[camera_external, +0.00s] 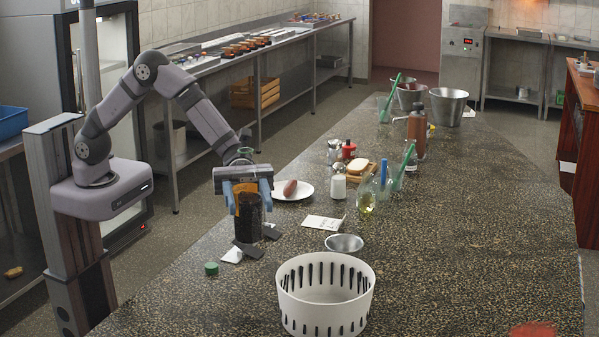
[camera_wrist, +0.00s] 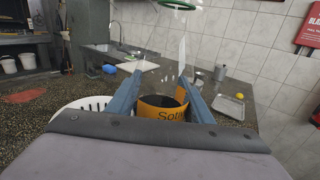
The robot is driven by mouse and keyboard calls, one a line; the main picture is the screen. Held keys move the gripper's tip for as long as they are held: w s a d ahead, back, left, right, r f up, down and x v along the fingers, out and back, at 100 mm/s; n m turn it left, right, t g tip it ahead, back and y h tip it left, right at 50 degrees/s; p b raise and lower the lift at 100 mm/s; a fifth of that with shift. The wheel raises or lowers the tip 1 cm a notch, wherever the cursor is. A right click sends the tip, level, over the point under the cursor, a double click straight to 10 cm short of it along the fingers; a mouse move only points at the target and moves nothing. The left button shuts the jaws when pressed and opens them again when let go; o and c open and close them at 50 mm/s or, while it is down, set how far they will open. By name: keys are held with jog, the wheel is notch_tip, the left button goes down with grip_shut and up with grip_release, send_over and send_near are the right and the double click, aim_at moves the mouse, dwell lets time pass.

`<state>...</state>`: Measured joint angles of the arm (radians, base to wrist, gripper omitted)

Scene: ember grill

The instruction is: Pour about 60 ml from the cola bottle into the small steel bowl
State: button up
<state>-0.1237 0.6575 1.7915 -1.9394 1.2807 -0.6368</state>
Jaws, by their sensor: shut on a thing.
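The cola bottle (camera_external: 250,222) is dark with an orange label and looks upright near the counter's left edge. My gripper (camera_external: 248,202) is shut on it, one blue finger on each side. In the wrist view the orange label (camera_wrist: 165,112) shows between the fingers (camera_wrist: 160,82). I cannot tell whether the bottle's base touches the counter. The small steel bowl (camera_external: 344,243) sits on the counter to the right of the bottle, apart from it. I cannot make out the bowl in the wrist view. A green cap (camera_external: 211,268) lies on the counter in front of the bottle.
A white slotted basket (camera_external: 325,312) stands just in front of the bowl. A white card (camera_external: 323,222) lies behind the bowl. A plate with a sausage (camera_external: 303,192), a shaker (camera_external: 338,184) and an oil bottle (camera_external: 367,197) stand farther back.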

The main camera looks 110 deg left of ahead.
jog(key=shift+w+a+f+b, duration=0.45)
jog(key=shift+w+a+b, duration=0.05)
jog(key=shift+a+b, duration=0.15)
jog(key=w+a+f+n+t+y+b, duration=0.1)
jog(key=w+a+n+t+y+b, duration=0.1)
jog(key=w+a+b, duration=0.35)
jog(key=w+a+f+n+t+y+b, duration=0.2)
jog(key=a+t+b, duration=0.1)
jog(key=a+b, duration=0.5)
jog(key=w+a+r+n+t+y+b, duration=0.15)
jog(key=a+y+b, duration=0.3)
jog(key=a, duration=0.45)
jog(key=a+r+n+t+y+b, duration=0.1)
jog(key=a+r+n+y+b, duration=0.15)
jog(key=a+b, duration=0.5)
notch_tip(320, 180, down, 8)
jog(key=a+n+p, duration=0.1)
jog(key=a, duration=0.1)
jog(key=shift+s+r+y, duration=0.15)
jog(key=shift+s+y, duration=0.1)
jog(key=shift+y, duration=0.05)
